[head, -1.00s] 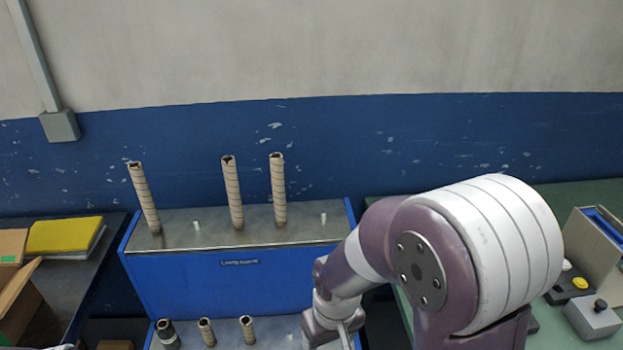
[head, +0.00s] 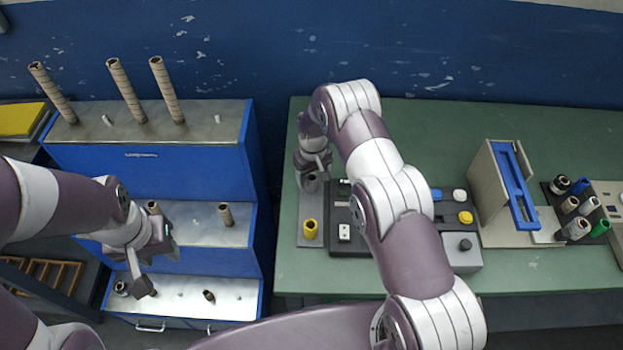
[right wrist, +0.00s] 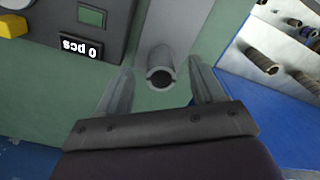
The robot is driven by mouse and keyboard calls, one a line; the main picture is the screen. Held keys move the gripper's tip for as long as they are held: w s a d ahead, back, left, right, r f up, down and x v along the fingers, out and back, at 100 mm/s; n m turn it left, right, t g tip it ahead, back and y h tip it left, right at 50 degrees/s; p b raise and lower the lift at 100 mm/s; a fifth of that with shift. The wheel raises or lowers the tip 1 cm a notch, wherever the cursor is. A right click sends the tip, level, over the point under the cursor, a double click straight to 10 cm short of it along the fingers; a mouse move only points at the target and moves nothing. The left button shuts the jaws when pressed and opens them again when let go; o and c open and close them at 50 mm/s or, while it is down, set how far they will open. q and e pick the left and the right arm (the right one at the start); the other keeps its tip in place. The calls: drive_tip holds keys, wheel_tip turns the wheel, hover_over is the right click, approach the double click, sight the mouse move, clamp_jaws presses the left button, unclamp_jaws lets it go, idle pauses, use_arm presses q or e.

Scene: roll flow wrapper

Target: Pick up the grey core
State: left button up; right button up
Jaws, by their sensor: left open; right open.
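In the head view the grey core (head: 311,183) is partly hidden under my right gripper (head: 314,168), at the table's left side. I cannot tell how far down the fingers reach along it. My left gripper (head: 140,280) is open over the blue stepped rack (head: 165,170), far from the grey core.
A yellow core (head: 310,229) stands just in front of the grey one. A dark device with a counter display (right wrist: 78,47) is close beside it. A box with a yellow button (head: 465,217) and a beige stand (head: 495,185) lie further right. Several brown tubes (head: 127,90) stand on the rack.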

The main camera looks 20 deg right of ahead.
sight(312, 179)
wheel_tip(312, 179, down, 4)
drive_tip(key=shift+w+r+p, duration=0.15)
drive_tip(key=shift+r+p, duration=0.05)
drive_tip(key=shift+p, duration=0.3)
drive_tip(key=shift+f, duration=0.15)
drive_tip(key=c, duration=0.7)
use_arm(q)
drive_tip(key=shift+d+r, duration=0.1)
drive_tip(key=shift+r, duration=0.7)
use_arm(e)
drive_tip(key=c, duration=0.4)
